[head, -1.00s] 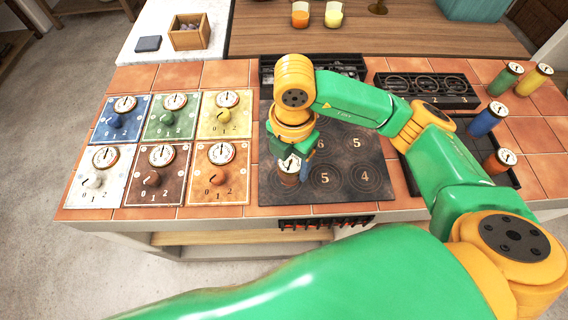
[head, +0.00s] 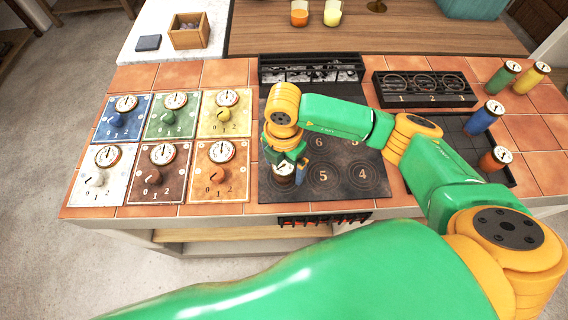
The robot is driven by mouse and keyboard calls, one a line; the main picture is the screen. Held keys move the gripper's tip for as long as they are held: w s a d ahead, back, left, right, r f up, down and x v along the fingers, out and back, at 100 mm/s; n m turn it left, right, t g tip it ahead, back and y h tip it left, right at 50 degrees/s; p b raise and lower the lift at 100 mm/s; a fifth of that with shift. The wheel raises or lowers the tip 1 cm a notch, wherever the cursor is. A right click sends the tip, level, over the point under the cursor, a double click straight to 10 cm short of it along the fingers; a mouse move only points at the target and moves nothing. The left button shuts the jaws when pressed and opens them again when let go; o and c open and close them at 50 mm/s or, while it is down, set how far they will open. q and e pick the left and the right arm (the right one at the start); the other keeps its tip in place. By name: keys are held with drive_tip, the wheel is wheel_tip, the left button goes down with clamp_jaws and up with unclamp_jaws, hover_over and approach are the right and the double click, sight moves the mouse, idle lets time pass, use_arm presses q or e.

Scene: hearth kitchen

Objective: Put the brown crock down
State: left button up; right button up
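The brown crock (head: 284,179) has a white dial on its lid and is at the front left of the dark cooktop (head: 345,200), over or on its front-left ring. My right gripper (head: 288,164) reaches down over it from above, with the fingers close around it; one finger shows at its right side. It appears shut on the crock. The crock's base is partly hidden, and I cannot tell whether it touches the cooktop. My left gripper is not in view.
Rings marked 6, 5 and 4 show bare. Coloured dial panels (head: 166,177) lie left of the cooktop. Blue (head: 481,121), orange-brown (head: 494,160), green (head: 503,80) and yellow (head: 530,80) crocks stand at right. A black numbered rack (head: 425,90) stands behind.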

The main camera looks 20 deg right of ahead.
sight(284, 165)
drive_tip(key=shift+r, duration=0.2)
wheel_tip(284, 165, up, 12)
drive_tip(key=shift+b, duration=0.4)
